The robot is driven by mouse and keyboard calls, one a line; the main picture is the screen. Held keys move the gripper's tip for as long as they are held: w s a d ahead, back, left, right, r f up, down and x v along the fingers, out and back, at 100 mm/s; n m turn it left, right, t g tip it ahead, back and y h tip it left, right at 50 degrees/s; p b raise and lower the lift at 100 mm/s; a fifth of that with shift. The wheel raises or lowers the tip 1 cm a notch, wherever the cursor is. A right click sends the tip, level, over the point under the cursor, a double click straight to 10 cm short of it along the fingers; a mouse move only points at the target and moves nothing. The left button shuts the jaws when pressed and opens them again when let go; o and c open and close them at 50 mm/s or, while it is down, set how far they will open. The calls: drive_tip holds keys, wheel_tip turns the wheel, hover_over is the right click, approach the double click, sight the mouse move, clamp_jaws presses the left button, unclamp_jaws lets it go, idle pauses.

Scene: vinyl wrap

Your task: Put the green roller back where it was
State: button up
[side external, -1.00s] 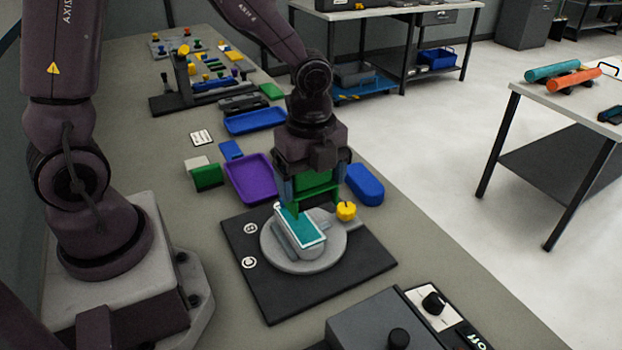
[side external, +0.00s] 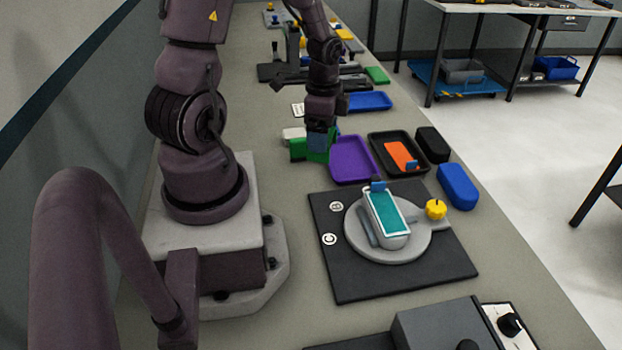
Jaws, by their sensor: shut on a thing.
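My gripper (side external: 320,138) is low over the bench, just left of the purple tray. It is shut on the green roller (side external: 319,156), which shows only in part under the jaws. The roller is beside a green block (side external: 298,150) with a pale block (side external: 293,133) behind it. I cannot tell whether the roller touches the green block or the bench. A teal panel with a white border (side external: 386,212) lies on a grey round turntable (side external: 420,243), with a small blue piece (side external: 378,186) at its far end.
The purple tray (side external: 352,170) is close on the gripper's right. A blue tray (side external: 368,101) lies behind.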

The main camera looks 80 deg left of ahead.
drive_tip(key=shift+s+a+f+n, duration=0.4)
drive_tip(key=shift+f+n, duration=0.45)
drive_tip(key=shift+f, duration=0.7)
drive_tip(key=shift+s+a+f+n, duration=0.4)
drive_tip(key=shift+f+n, duration=0.5)
drive_tip(key=shift+f, duration=0.65)
drive_tip(key=shift+s+a+f+n, duration=0.4)
drive_tip(key=shift+f+n, duration=0.45)
drive_tip(key=shift+f, duration=0.7)
drive_tip(key=shift+f, duration=0.1)
drive_tip(key=shift+f, duration=0.4)
drive_tip(key=shift+c, duration=1.3)
drive_tip(key=shift+f, duration=0.15)
drive_tip(key=o, duration=1.1)
drive_tip(key=shift+c, duration=0.2)
